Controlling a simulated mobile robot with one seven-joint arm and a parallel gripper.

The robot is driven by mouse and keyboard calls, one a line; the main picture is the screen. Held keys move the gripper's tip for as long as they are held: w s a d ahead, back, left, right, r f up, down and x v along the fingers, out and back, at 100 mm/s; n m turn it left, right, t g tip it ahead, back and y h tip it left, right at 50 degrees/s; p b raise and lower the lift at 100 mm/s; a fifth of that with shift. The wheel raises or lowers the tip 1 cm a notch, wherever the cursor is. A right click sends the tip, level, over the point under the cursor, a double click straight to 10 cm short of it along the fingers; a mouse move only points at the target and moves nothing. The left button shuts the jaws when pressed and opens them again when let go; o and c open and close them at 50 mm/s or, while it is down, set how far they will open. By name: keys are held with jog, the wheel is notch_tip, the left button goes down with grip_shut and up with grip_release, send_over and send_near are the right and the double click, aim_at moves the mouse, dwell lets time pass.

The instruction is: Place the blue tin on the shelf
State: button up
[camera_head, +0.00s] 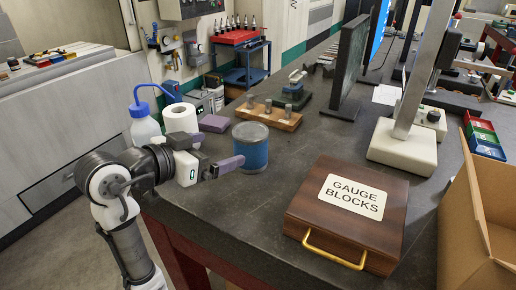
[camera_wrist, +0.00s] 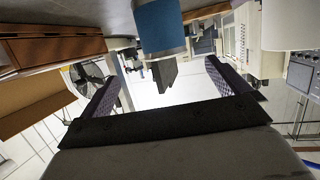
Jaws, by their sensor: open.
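The blue tin (camera_head: 254,157) stands upright on the dark bench near its left edge, with a pale lid. In the wrist view the blue tin (camera_wrist: 160,27) shows at the top, beyond the fingers. My gripper (camera_head: 222,167) is at the tin's left side, and one finger overlaps the tin's left edge in the picture. In the wrist view my gripper (camera_wrist: 161,72) has its fingers wide apart with nothing between them. I cannot tell whether a finger touches the tin. No shelf is clearly recognisable; a red and blue trolley (camera_head: 240,38) with levels stands behind.
A wooden gauge block case (camera_head: 310,205) lies right of the tin. A paper roll (camera_head: 181,119), a wash bottle (camera_head: 144,128) and a wooden block with pins (camera_head: 268,117) stand close behind. A cardboard box (camera_head: 460,225) is at the right. Bench surface before the tin is clear.

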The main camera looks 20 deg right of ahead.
aim_at(240, 143)
jog(key=p+x, duration=0.1)
jog(key=x, duration=0.6)
jog(key=shift+d, duration=0.1)
jog(key=shift+w+a+p+x, duration=0.15)
jog(key=shift+p+x, duration=0.35)
jog(key=shift+x, duration=0.95)
jog(key=shift+w+a+p+x, duration=0.15)
jog(key=shift+p+x, duration=0.35)
jog(key=shift+x, duration=0.95)
jog(key=c, duration=1.5)
jog(key=shift+c, duration=0.2)
jog(key=shift+d+r, duration=0.1)
